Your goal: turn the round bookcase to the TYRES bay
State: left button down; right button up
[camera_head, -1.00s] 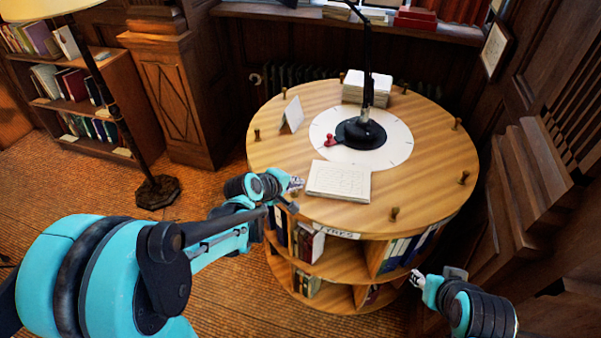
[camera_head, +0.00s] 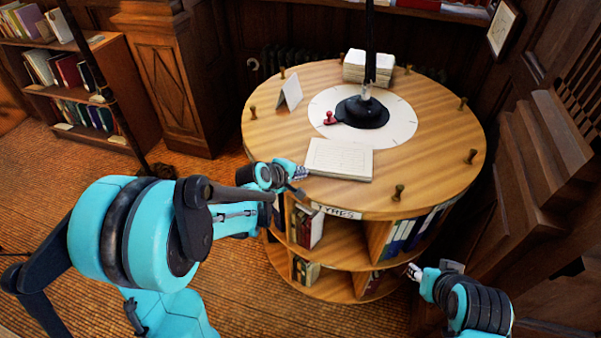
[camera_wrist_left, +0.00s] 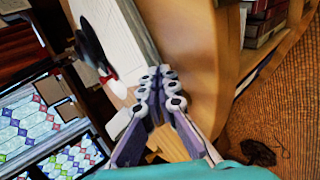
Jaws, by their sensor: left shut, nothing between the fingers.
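The round bookcase (camera_head: 440,190) has a light wooden top with several brass pegs, such as the front peg (camera_head: 398,192), standing along its rim. A TYRES label (camera_head: 341,212) is on its front edge, above a bay with a few books. A white dial disc (camera_head: 395,133) with a red pointer piece (camera_head: 330,118) lies on top. My right gripper (camera_head: 412,270) is low, right of the bookcase.
A black lamp base (camera_head: 361,112) stands on the dial. A folded white card (camera_head: 290,91) and a paper stack (camera_head: 367,66) are on top. Wooden steps (camera_head: 545,150) stand close at the right.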

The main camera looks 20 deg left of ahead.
pick_arm(q)
jog(key=shift+m, duration=0.3)
jog(key=a, duration=0.1)
jog(key=w+a, duration=0.1)
jog(key=a, duration=0.1)
jog(key=w+a, duration=0.1)
jog(key=a, duration=0.1)
jog(key=shift+w+a, duration=0.15)
jog(key=shift+a, duration=0.05)
jog(key=shift+a+h, duration=0.15)
jog(key=shift+h, duration=0.15)
jog(key=shift+m+h, duration=0.4)
jog(key=shift+m, duration=0.1)
jog(key=shift+w+a+b, duration=0.15)
jog(key=shift+w+a, duration=0.35)
jog(key=shift+a, duration=0.3)
jog(key=shift+w+a+b, duration=0.15)
jog(key=shift+w+a, duration=0.35)
jog(key=shift+a, duration=0.3)
jog(key=shift+w+a+b, duration=0.15)
jog(key=shift+w+a, duration=0.35)
jog(key=shift+a, duration=0.3)
